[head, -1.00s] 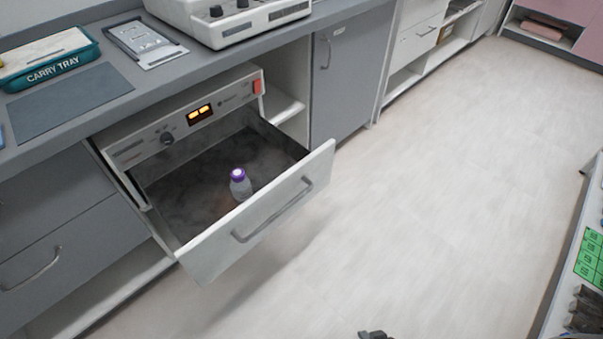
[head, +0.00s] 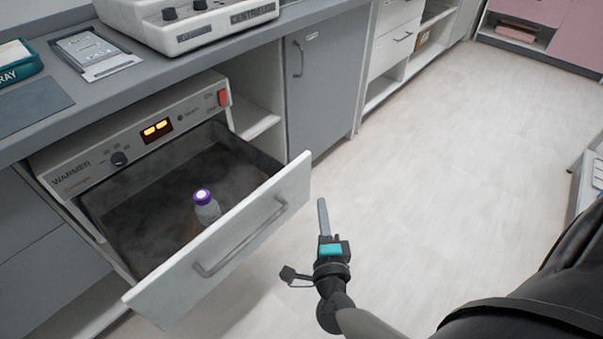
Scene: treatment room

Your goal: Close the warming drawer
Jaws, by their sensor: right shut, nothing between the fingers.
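The warming drawer (head: 290,196) is pulled well out of the warmer unit (head: 75,175) under the counter. Its white front has a grey bar handle (head: 240,240). A bottle with a purple cap (head: 207,207) stands upright inside the drawer. My right gripper (head: 323,212) is shut and empty, to the right of the drawer front, with a visible gap to it in the picture. My left gripper is out of view.
A centrifuge (head: 180,28), a flat grey device (head: 92,52) and part of a teal carry tray (head: 18,68) are on the counter. A grey cupboard (head: 325,85) stands right of the warmer. The floor (head: 440,170) to the right is clear.

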